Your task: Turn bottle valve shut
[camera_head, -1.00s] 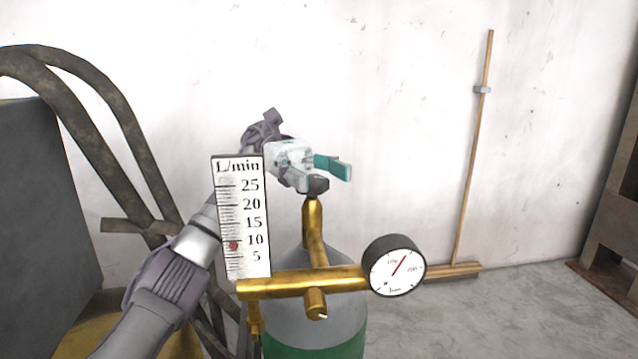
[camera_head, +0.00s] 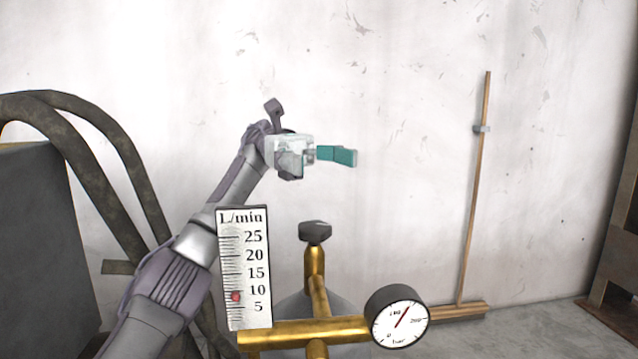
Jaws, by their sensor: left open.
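The bottle valve's dark knob (camera_head: 315,232) sits on top of a brass stem (camera_head: 314,262) in the lower middle of the head view. The grey gas bottle (camera_head: 290,305) shows partly behind the brass fitting. My left gripper (camera_head: 330,156) is open and empty, above the knob and apart from it, with its teal fingers pointing right. My right gripper is not in view.
A flow scale marked L/min (camera_head: 243,268) and a round pressure gauge (camera_head: 397,316) flank the valve on the brass pipe (camera_head: 300,333). Dark bent tubes stand at the left.

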